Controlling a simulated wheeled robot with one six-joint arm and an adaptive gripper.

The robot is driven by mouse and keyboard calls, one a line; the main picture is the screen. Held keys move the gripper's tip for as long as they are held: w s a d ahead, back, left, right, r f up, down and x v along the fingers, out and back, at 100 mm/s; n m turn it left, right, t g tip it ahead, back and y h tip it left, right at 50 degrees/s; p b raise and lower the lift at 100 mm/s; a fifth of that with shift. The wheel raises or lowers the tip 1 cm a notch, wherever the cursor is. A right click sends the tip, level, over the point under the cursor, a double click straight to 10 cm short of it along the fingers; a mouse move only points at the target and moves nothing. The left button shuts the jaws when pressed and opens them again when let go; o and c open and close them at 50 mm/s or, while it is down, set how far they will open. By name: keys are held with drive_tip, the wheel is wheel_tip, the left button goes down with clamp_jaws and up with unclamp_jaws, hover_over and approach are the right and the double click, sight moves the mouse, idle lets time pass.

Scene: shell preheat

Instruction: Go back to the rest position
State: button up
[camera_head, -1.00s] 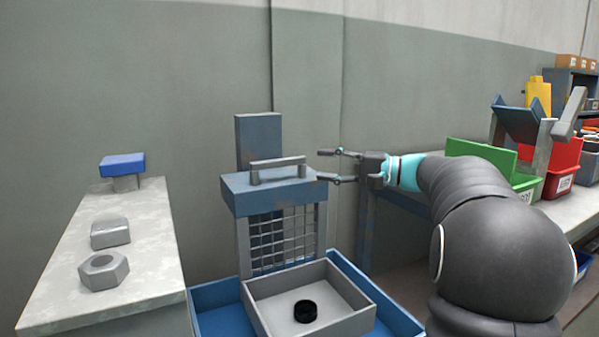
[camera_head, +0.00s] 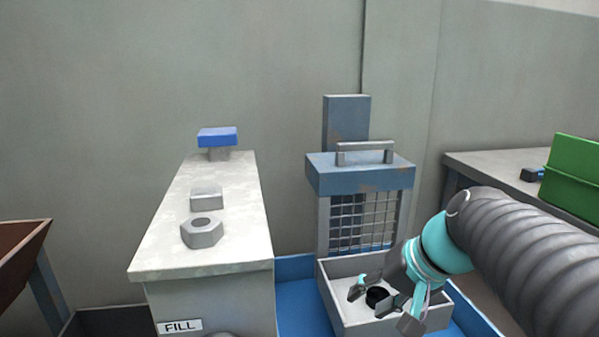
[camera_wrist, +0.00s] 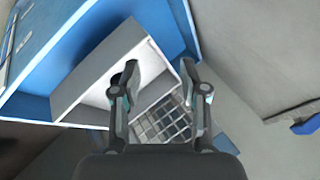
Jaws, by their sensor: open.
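My gripper (camera_head: 383,306) is open over the grey tray (camera_head: 345,319) in the head view. Its fingers are apart and appear empty. A black ring-like part (camera_head: 377,297) lies in the tray, seen between and behind the fingers. In the wrist view the two fingertips (camera_wrist: 160,80) are spread above the tray (camera_wrist: 72,100), and a finger hides most of the black part (camera_wrist: 116,79).
A blue machine with a wire-mesh guard (camera_head: 362,220) and top handle stands behind the tray. A pale bench (camera_head: 225,240) with a grey nut (camera_head: 202,232) and blue-topped knob (camera_head: 217,137) is at left. A green bin (camera_head: 573,185) stands at right.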

drive_tip(key=s+d+f+n+t+h, duration=0.1)
drive_tip(key=s+d+f+n+h, duration=0.2)
drive_tip(key=s+f, duration=0.4)
drive_tip(key=s+d+h, duration=0.1)
drive_tip(key=s+h, duration=0.1)
drive_tip(key=shift+s, duration=0.3)
idle(1.4)
